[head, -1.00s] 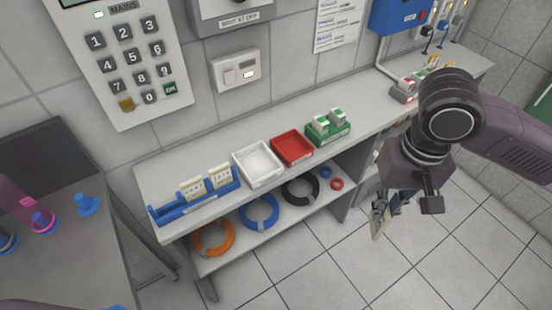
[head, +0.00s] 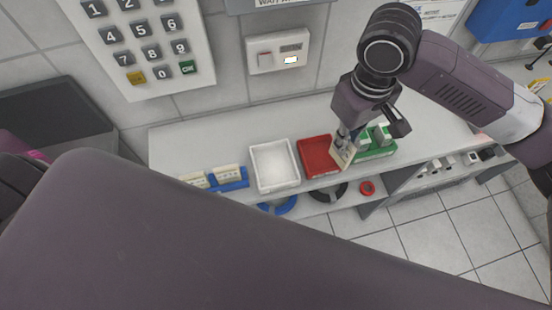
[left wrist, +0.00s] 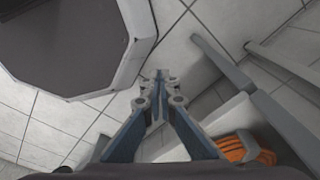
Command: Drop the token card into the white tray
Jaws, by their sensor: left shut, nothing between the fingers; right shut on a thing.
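My right gripper (head: 347,136) is shut on a pale, upright card (head: 343,157), which looks like the token card. The gripper holds it at the right side of the red tray, close to the green holder; I cannot tell if it touches either. The white tray (head: 275,166) stands on the shelf top just left of the red tray, and looks empty. My left gripper shows in the left wrist view (left wrist: 160,90), shut and empty above the floor, beside the shelf's legs.
The red tray (head: 316,155) lies between the white tray and the green holder (head: 378,152). A blue rack (head: 234,180) with similar pale cards stands left of the white tray. My own arm link covers the lower left of the head view. Rings lie on the lower shelf.

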